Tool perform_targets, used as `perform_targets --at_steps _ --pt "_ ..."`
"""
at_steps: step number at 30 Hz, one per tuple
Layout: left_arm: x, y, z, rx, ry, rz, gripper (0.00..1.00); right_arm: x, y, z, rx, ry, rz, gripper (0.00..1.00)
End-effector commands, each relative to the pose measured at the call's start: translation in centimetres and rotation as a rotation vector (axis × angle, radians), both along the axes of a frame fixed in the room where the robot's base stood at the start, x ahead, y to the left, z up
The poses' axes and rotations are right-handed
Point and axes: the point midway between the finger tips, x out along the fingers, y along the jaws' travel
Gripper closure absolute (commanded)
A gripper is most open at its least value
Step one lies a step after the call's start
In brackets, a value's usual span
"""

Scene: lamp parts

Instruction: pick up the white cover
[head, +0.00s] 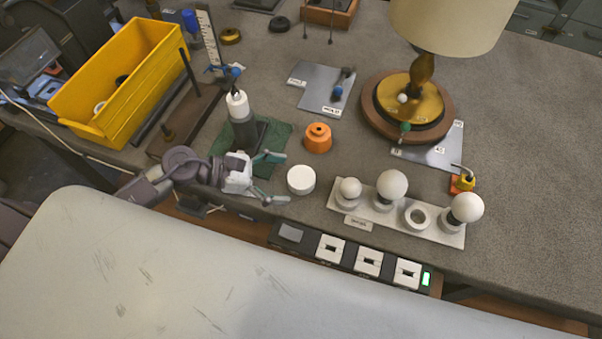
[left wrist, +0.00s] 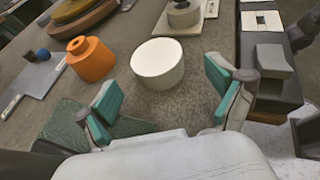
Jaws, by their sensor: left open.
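The white cover (head: 301,180) is a short round white cylinder standing on the grey table, just right of my left gripper in the head view. It also shows in the left wrist view (left wrist: 158,62), upright and ahead of the fingers. My left gripper (head: 272,178) is open and empty, with teal finger pads. In the left wrist view the two fingers (left wrist: 160,105) are spread wide, with the cover beyond and between them, apart from both. My right gripper does not show.
An orange part (head: 318,138) stands behind the cover. A white holder (head: 345,205) with several round bulbs is to the right. A green mat (head: 275,138) lies near my gripper. A switch panel (head: 300,238) runs along the front edge. The yellow bin (head: 150,70) and lamp (head: 452,22) stand further back.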

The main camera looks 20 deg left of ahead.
Motion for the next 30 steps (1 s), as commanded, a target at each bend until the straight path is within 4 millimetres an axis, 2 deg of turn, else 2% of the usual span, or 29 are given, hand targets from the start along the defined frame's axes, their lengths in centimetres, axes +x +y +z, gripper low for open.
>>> perform_targets --at_steps 1,6,15,17,25,30 --pt "0.5 -0.8 0.5 -0.006 -0.001 0.003 0.06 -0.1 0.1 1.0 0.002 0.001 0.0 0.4" --pt "1.3 -2.7 -0.7 -0.004 0.001 0.003 0.06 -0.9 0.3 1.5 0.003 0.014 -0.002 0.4" --pt "1.5 -3.1 -1.1 0.0 0.0 0.001 0.06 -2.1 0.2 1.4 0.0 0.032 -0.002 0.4" --pt "1.5 -3.1 -1.1 0.0 0.0 0.001 0.15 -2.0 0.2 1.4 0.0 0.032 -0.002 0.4" --pt "1.4 -3.1 -1.1 0.0 0.0 0.001 0.6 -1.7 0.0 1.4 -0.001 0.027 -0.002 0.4" --pt "1.4 -3.1 -1.1 -0.001 0.0 0.001 0.61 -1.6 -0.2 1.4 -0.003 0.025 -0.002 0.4"
